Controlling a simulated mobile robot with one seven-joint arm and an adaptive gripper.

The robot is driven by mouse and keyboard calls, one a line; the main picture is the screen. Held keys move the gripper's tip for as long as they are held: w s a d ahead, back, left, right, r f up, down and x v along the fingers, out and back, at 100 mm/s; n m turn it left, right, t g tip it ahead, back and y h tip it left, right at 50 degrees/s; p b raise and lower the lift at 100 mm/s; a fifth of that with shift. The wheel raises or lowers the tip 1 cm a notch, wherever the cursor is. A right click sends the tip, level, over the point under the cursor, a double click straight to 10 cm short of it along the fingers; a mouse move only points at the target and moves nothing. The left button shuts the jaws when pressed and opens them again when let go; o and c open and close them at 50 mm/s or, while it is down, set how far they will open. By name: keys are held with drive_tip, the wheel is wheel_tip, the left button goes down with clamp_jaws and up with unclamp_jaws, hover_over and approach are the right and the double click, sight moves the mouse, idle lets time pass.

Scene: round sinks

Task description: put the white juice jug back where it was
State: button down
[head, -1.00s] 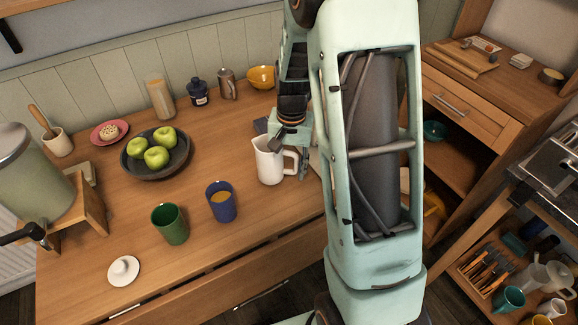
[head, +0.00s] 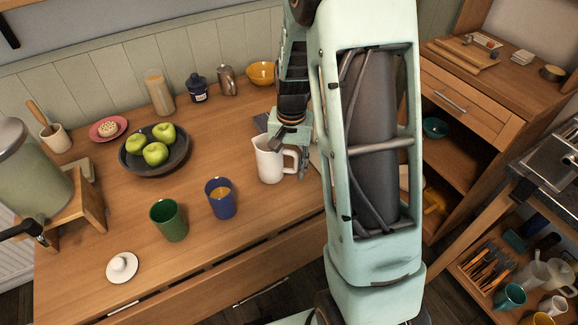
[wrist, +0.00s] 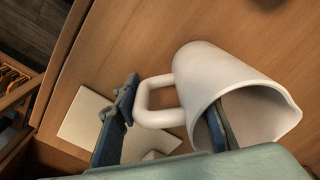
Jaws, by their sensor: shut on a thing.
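The white juice jug (head: 269,160) is upright at the right part of the wooden table, its handle towards the right. It also shows in the wrist view (wrist: 222,85), mouth towards the camera. My gripper (head: 290,152) is at the jug's handle side, shut on the jug. In the wrist view (wrist: 165,135), one finger is beyond the handle and the other is at the jug's mouth, seemingly inside the rim. I cannot tell whether the jug's base touches the table. A round white lid (head: 122,267) lies at the table's front left.
A blue cup (head: 221,205) and a green cup (head: 169,226) stand left of the jug. A dark bowl of green apples (head: 140,172) is farther left.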

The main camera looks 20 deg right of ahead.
drive_tip(key=shift+f, duration=0.1)
drive_tip(key=c, duration=1.2)
unclamp_jaws()
drive_tip(key=shift+o, duration=0.2)
wheel_tip(320, 180, up, 12)
drive_tip(key=shift+s+d+f, duration=0.1)
drive_tip(key=shift+d, duration=0.05)
drive_tip(key=shift+s, duration=0.1)
